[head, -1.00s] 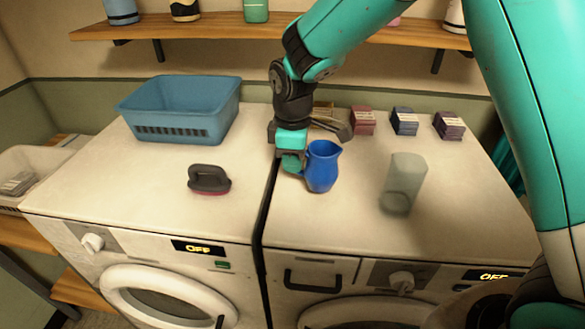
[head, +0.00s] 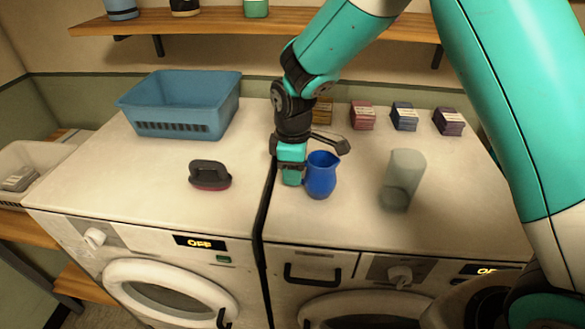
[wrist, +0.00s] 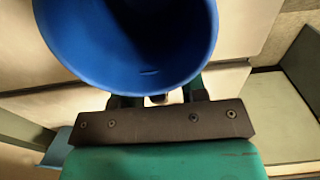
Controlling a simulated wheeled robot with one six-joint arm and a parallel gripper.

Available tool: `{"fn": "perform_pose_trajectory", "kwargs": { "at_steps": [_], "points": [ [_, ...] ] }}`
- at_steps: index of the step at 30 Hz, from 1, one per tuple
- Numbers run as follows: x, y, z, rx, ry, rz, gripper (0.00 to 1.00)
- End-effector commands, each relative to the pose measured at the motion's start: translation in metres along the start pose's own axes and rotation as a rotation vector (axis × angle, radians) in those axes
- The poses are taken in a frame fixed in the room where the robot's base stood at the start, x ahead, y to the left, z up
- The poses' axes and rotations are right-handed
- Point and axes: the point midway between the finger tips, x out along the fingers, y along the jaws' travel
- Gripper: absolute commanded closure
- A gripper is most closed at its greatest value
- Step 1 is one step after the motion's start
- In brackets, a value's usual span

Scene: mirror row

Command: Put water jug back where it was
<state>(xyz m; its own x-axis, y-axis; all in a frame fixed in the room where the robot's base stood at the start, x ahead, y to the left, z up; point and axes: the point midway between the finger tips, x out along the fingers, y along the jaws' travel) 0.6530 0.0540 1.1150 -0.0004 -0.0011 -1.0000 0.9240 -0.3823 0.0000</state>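The blue water jug (head: 321,176) is upright at the left side of the right machine's top, close to the gap between the machines. My gripper (head: 293,175) is at the jug's left side, pointing down, and appears shut on its handle side. In the wrist view the jug's wide blue rim (wrist: 130,35) fills the top middle, just beyond my gripper (wrist: 158,98). The handle and most of the fingertips are hidden. Whether the jug's base touches the top is hard to tell.
A translucent grey-green cylinder (head: 402,180) stands right of the jug. A dark brush (head: 210,175) and blue basket (head: 183,105) sit on the left machine. Small boxes (head: 404,116) line the back right. A wooden shelf (head: 270,30) is above. The front right top is clear.

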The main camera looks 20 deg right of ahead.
Motion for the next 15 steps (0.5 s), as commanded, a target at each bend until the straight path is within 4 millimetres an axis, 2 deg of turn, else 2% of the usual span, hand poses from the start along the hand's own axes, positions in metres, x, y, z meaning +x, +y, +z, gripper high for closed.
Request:
{"fn": "perform_pose_trajectory", "kwargs": {
  "at_steps": [5, 7, 15],
  "points": [
    [-0.007, 0.0, -0.001, 0.0, 0.001, 0.001, 0.61],
    [-0.016, 0.001, -0.001, 0.0, 0.004, 0.004, 0.61],
    [-0.074, 0.001, -0.001, 0.0, 0.005, 0.006, 0.61]
  ]
}}
